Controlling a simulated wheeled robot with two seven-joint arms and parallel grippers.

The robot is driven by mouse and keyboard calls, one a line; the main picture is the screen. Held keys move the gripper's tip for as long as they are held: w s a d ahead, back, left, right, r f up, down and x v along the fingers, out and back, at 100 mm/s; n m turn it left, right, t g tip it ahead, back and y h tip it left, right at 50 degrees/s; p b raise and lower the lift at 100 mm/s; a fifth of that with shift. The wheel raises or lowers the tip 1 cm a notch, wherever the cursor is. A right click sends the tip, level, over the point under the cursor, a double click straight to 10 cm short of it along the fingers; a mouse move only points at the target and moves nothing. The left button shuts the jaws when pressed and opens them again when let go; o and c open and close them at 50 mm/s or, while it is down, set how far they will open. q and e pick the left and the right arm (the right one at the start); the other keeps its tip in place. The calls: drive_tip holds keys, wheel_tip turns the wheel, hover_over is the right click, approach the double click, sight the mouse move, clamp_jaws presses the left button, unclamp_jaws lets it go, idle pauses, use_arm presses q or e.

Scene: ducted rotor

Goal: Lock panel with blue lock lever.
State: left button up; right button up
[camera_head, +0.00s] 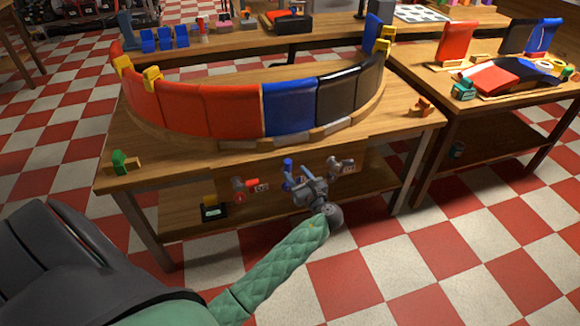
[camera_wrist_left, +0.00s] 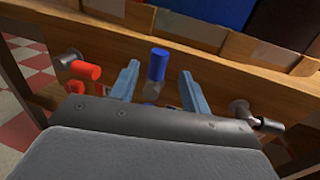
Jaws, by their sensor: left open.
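The blue lock lever (camera_head: 288,166) is mounted on the front of the wooden table, below the blue panel (camera_head: 289,106). The blue panel stands upright in a curved row between red and black panels. My left gripper (camera_head: 303,184) is at the table front beside the blue lever. In the left wrist view the lever's blue knob (camera_wrist_left: 158,64) stands upright between the two open, spread fingers of my left gripper (camera_wrist_left: 160,72), with a gap on each side. The lever's lower part is partly hidden by my gripper.
A red lever (camera_head: 246,184) is left of the blue one and a dark grey lever (camera_head: 342,166) is right of it, both close to my gripper. The wooden table edge (camera_head: 190,172) runs just above. A second table (camera_head: 480,116) stands at right.

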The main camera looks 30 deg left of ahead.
sight(290, 166)
use_arm(q)
drive_tip(key=x, duration=0.5)
drive_tip(key=shift+a, duration=0.15)
use_arm(e)
drive_tip(key=r, duration=0.2)
drive_tip(key=shift+s+d+r, duration=0.1)
drive_tip(key=shift+s+r, duration=0.15)
drive_tip(key=shift+r, duration=0.05)
use_arm(q)
clamp_jaws()
